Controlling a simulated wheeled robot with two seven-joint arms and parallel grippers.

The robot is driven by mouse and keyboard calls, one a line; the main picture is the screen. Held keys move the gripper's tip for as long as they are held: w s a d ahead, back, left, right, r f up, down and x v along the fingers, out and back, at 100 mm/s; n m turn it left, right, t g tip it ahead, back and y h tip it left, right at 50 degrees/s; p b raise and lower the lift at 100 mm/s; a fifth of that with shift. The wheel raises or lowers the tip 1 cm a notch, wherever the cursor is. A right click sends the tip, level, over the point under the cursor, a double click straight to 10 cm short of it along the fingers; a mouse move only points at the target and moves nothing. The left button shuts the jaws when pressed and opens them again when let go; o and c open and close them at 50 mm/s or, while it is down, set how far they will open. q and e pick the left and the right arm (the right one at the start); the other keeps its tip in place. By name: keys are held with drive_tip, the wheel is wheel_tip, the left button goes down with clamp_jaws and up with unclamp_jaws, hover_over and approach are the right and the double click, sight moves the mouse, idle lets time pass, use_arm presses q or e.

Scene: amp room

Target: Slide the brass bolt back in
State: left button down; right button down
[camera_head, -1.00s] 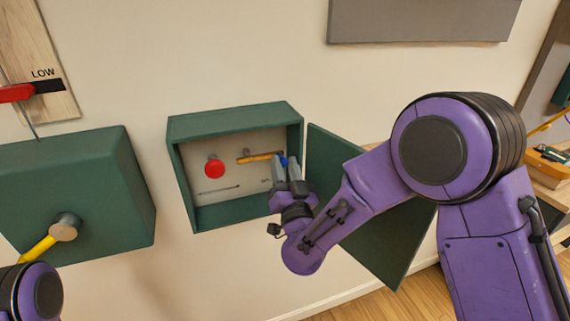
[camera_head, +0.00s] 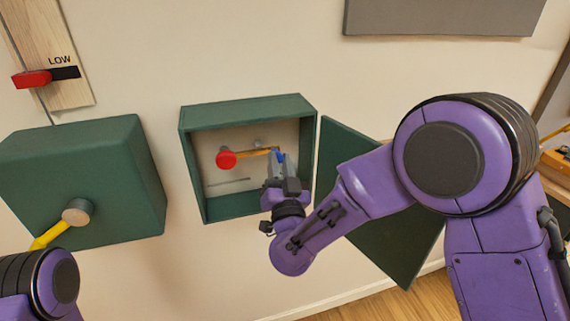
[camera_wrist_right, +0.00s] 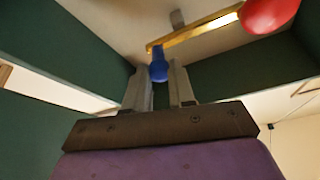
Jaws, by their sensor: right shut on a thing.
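The brass bolt (camera_head: 256,152) is a thin bar lying sideways inside the open green wall box (camera_head: 249,103). Its left end meets or overlaps the round red knob (camera_head: 226,160); I cannot tell if they touch. A blue knob (camera_wrist_right: 158,71) hangs at the bolt's other end. My right gripper (camera_head: 279,166) reaches into the box from the lower right and is shut on the blue knob. In the right wrist view the bolt (camera_wrist_right: 195,33) runs from above the blue knob toward the red knob (camera_wrist_right: 268,12). My left gripper is out of view.
The box's green door (camera_head: 395,235) stands open on the right, behind my right arm. A closed green box (camera_head: 95,165) with a yellow lever (camera_head: 50,235) is on the left. Above it, a red slider (camera_head: 33,79) sits by the word LOW.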

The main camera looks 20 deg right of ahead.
drive_tip(key=c, duration=1.2)
unclamp_jaws()
drive_tip(key=shift+a, duration=0.35)
drive_tip(key=shift+s, duration=0.1)
drive_tip(key=b+v, duration=0.1)
drive_tip(key=v, duration=0.2)
drive_tip(key=b+v, duration=0.1)
drive_tip(key=v, duration=0.3)
drive_tip(key=b+v, duration=0.2)
drive_tip(key=v, duration=0.1)
drive_tip(key=shift+s+d+f, duration=0.15)
drive_tip(key=shift+d+f, duration=0.05)
drive_tip(key=shift+d, duration=0.05)
